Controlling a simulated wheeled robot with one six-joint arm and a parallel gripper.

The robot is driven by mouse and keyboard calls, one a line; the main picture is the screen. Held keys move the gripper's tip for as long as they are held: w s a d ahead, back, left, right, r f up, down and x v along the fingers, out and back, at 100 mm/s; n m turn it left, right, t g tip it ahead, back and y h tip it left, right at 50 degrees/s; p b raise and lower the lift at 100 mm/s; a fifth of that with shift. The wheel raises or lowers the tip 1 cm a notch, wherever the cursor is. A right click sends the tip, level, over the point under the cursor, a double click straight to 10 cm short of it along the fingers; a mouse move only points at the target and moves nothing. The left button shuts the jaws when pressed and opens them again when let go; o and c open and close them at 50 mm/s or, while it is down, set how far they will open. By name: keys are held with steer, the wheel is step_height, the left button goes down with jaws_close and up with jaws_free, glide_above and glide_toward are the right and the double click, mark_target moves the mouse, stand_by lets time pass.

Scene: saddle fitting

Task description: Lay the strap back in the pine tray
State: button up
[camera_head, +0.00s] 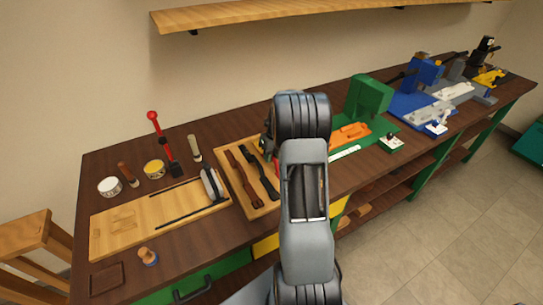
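The pine tray (262,211) lies on the dark workbench, just left of my arm. A brown strap (241,176) and a black strap (262,172) lie lengthwise in it, side by side. My arm rises in front of the bench and covers the tray's right side. My gripper is hidden behind the arm, so I cannot see its fingers or anything in them. A small dark and red shape shows at the arm's left edge above the tray; I cannot tell what it is.
Left of the tray is a light wooden board (110,240) with dark strips and a grey rounded piece (212,186). Right of my arm are a green machine (368,97) and blue equipment (424,72). A shelf (270,17) hangs above.

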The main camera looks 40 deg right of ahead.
steer(key=o, duration=0.3)
steer(key=shift+o, duration=0.2)
step_height(320, 180, up, 12)
steer(key=d+f, duration=0.1)
steer(key=d, duration=0.1)
steer(key=s+a+r+n+h, duration=0.1)
steer(key=s+a+r+n, duration=0.1)
steer(key=a+r+n, duration=0.5)
steer(key=s+a+f+n+t, duration=0.1)
steer(key=s+a+n, duration=0.7)
steer(key=n, duration=0.7)
steer(key=s+a+f+n+t+h, duration=0.1)
steer(key=s+a+n, duration=0.6)
steer(key=n, duration=0.8)
steer(key=shift+s+a+f+n+t, duration=0.45)
steer(key=shift+a+t, duration=0.35)
steer(key=shift+a, duration=0.85)
